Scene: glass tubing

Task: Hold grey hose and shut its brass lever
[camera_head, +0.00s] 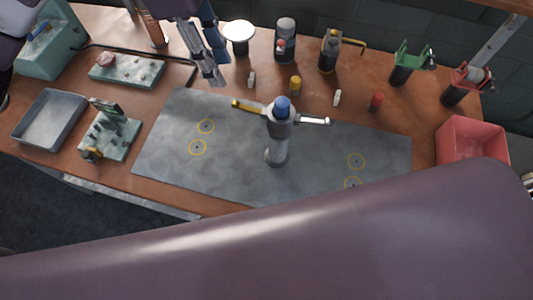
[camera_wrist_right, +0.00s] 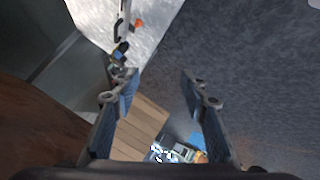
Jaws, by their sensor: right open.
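In the head view a grey upright fitting (camera_head: 278,145) with a blue top stands on the grey mat. A brass-yellow lever (camera_head: 249,106) sticks out from its left side, and a pale lever (camera_head: 312,119) from its right. I cannot make out which part is the grey hose. My left gripper (camera_head: 217,72) hangs over the back of the bench, left of and apart from the fitting. Its fingers are seen at a slant, so I cannot tell their opening. In the right wrist view my right gripper (camera_wrist_right: 160,78) is open and empty, with its fingers wide apart. The fitting is not recognisable there.
The grey mat (camera_head: 185,115) has free room around the fitting. Small bottles and stands line the back. A grey tray (camera_head: 47,121) and green blocks (camera_head: 110,138) are left, a red bin (camera_head: 472,145) right. My own arm covers the foreground.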

